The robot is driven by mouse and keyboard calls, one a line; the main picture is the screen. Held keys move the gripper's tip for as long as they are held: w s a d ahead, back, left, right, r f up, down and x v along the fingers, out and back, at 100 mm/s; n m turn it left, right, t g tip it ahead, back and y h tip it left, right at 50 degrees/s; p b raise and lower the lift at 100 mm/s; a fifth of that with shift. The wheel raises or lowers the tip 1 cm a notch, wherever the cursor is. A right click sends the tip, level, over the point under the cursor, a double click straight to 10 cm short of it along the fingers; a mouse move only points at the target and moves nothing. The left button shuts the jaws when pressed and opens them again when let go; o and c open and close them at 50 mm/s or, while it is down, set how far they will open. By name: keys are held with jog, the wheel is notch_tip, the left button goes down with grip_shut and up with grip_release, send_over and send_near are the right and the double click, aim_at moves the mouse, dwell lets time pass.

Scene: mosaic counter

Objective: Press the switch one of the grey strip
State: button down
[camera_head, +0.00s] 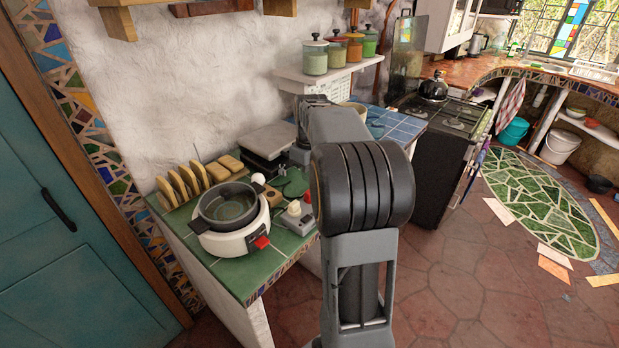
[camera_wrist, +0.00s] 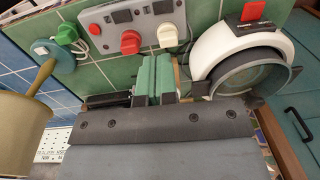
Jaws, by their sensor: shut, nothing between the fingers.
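The grey strip (camera_head: 303,225) lies on the green-tiled counter, partly beside my arm in the head view. In the wrist view the strip (camera_wrist: 146,22) is at the top, with two dark switches, a red plug (camera_wrist: 131,42) and a white plug (camera_wrist: 167,36) on it. My gripper (camera_wrist: 158,60) is shut and empty, its green fingertips together just below the strip in the picture. I cannot tell how high they are above it. In the head view my own arm hides the gripper.
A white cooker (camera_head: 232,238) with a dark pot (camera_head: 229,207) and a red switch stands left of the strip. A rack (camera_head: 183,184) and a wooden block (camera_head: 271,198) are behind it. A tan container (camera_wrist: 20,115) stands at the left in the wrist view.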

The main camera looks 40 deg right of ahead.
aim_at(304, 220)
jog(key=shift+f, duration=0.1)
jog(key=shift+a+r+y+b, duration=0.25)
jog(key=shift+y+b, duration=0.25)
jog(key=shift+b, duration=0.7)
jog(key=f, duration=0.4)
jog(key=a+f, duration=0.1)
jog(key=f, duration=0.9)
jog(key=shift+s+a, duration=0.2)
jog(key=shift+a, duration=0.1)
